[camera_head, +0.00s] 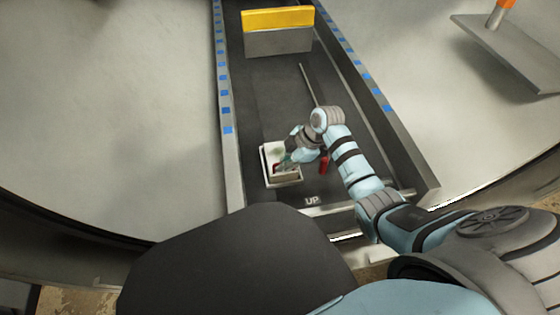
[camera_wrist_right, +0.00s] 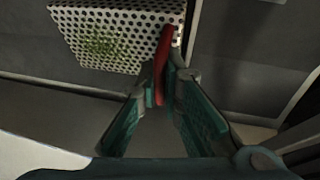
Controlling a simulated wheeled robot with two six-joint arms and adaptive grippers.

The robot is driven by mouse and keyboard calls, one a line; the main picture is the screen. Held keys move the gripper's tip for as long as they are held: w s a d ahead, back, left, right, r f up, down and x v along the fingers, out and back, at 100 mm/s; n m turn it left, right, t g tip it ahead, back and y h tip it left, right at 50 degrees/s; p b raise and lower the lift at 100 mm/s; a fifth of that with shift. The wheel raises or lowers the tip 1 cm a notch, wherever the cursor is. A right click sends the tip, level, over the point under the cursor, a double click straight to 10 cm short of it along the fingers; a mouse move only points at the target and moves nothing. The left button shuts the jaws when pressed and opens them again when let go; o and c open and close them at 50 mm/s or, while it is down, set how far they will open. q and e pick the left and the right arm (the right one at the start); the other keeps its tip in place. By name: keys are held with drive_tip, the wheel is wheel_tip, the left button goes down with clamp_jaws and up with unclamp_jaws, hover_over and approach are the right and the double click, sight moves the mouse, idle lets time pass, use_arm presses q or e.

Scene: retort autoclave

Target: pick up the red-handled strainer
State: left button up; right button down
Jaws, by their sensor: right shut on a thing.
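The red-handled strainer (camera_wrist_right: 105,35) shows in the right wrist view as a pale perforated pan with a green patch on it. Its red handle (camera_wrist_right: 161,60) runs down between the fingers of my right gripper (camera_wrist_right: 168,80), which is shut on it. In the head view my right gripper (camera_head: 283,163) is low over a small pale square container (camera_head: 285,181) near the front of the dark bed, with a bit of red at its fingertips. The gripper hides part of this container. I cannot tell whether the strainer is lifted. My left gripper is out of view.
A long thin rod (camera_head: 308,84) lies on the dark bed, partly behind my right arm. A red piece (camera_head: 324,163) shows beside the arm. A yellow-topped grey block (camera_head: 278,40) stands at the far end. Raised rails with blue squares (camera_head: 224,90) border the bed.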

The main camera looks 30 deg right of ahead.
drive_tip(key=shift+r, duration=0.1)
